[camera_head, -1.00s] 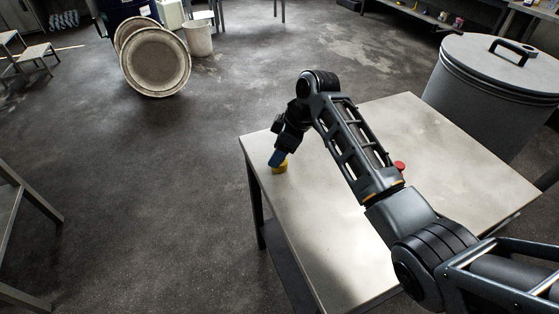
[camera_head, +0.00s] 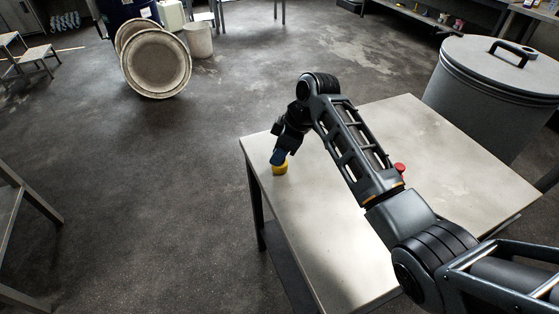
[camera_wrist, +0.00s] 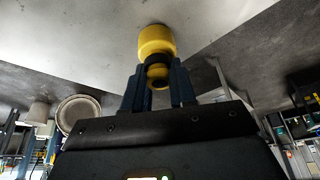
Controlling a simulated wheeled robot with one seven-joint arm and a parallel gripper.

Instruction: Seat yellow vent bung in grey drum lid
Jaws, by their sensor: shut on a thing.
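The yellow vent bung (camera_head: 280,169) is at the left edge area of the pale table, at the tip of my gripper (camera_head: 277,158). In the wrist view the bung (camera_wrist: 156,42) shows a wide yellow part, a dark ring and a narrower yellow part. My gripper's two blue fingers (camera_wrist: 158,85) are shut on its narrower end. I cannot tell whether the bung touches the table. The grey drum (camera_head: 490,95) stands at the right behind the table, its grey lid (camera_head: 475,58) on top with a black handle and a small opening beside it.
The pale table (camera_head: 330,240) is mostly bare. A small red object (camera_head: 399,168) shows beside my arm over the table. Round pale lids (camera_head: 157,70) and a whitish bucket (camera_head: 198,40) stand on the floor at the back left. A stool (camera_head: 38,53) is far left.

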